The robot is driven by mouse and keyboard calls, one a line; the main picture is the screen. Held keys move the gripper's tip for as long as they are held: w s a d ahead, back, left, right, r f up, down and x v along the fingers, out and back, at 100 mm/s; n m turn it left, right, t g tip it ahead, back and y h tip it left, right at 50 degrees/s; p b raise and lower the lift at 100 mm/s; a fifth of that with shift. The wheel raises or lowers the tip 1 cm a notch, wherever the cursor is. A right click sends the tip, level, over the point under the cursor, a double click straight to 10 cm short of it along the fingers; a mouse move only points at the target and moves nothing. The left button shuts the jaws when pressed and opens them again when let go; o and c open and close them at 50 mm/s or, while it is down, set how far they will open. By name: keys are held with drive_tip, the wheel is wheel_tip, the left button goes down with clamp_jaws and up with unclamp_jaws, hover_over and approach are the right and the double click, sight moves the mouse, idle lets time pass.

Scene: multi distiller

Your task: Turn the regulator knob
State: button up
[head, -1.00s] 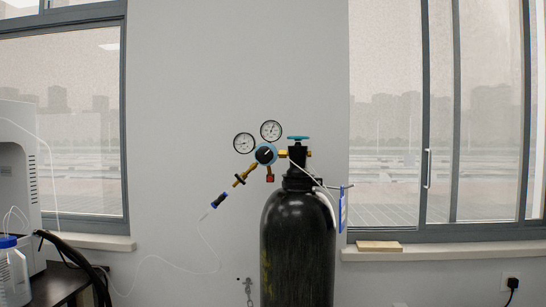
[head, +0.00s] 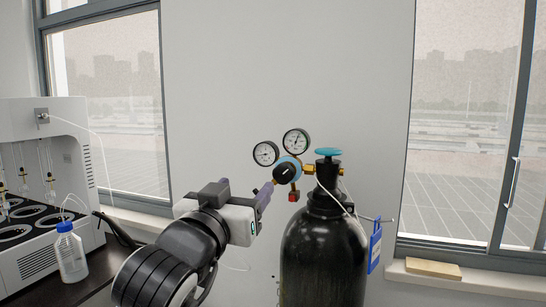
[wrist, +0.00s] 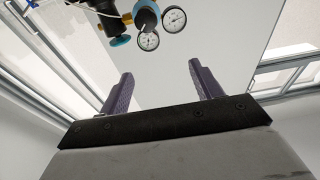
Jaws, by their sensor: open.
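The regulator knob (head: 283,173) is black with a pale pointer line and sits in a blue regulator body, beside two round gauges (head: 281,146), left of the cylinder valve. In the wrist view, which looks upside down, the knob (wrist: 146,18) is at the top, ahead of my fingertips and roughly between them. My gripper (head: 246,186) is open and empty, at the lower left of the knob. The right finger overlaps the regulator's brass outlet in the head view; contact cannot be told. Both purple fingers also show in the wrist view (wrist: 161,68).
A white instrument (head: 50,190) and a bottle (head: 70,252) are on the dark table at left. The wall behind is bare.

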sight(282, 177)
drive_tip(key=shift+g, duration=0.9)
drive_tip(key=p+x, duration=0.1)
drive_tip(key=x, duration=0.4)
drive_tip(key=d+f+p+x, duration=0.1)
drive_tip(key=p+x, duration=0.1)
drive_tip(key=x, duration=0.3)
drive_tip(key=p+x, duration=0.2)
drive_tip(key=x, duration=0.3)
drive_tip(key=shift+d+f, duration=0.35)
drive_tip(key=shift+f, duration=0.05)
drive_tip(key=c, duration=1)
drive_tip(key=shift+f+m, duration=0.1)
drive_tip(key=shift+m, duration=0.3)
